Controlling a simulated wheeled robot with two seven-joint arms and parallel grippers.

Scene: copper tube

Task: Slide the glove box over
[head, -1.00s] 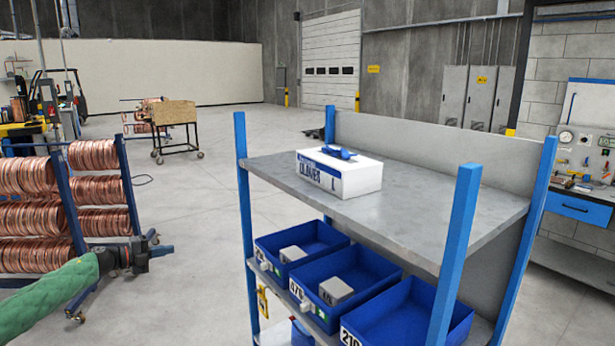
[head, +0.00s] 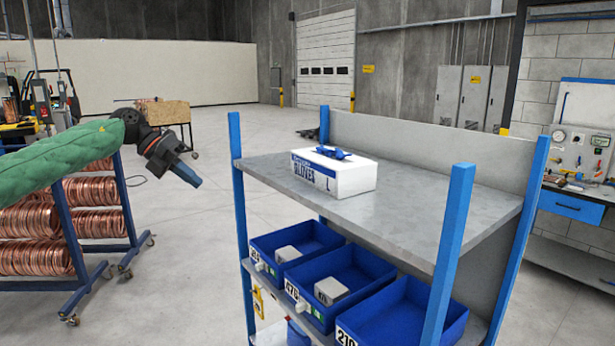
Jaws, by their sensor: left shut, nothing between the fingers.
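The glove box (head: 335,175) is a white carton with blue lettering, and a blue glove sticks out of its top. It sits on the left part of the grey top shelf (head: 420,215) of a rack with blue posts. My left gripper (head: 192,178) is shut and empty. It is raised in the air to the left of the rack, apart from the glove box, with its blue fingertips pointing down and right. My right gripper does not show.
Blue posts (head: 237,200) rise above the shelf at its corners. A grey back panel (head: 430,150) closes its far side. Blue bins (head: 350,285) stand on the level below. The shelf to the right of the box is clear. Copper coils (head: 95,222) hang on a rack at left.

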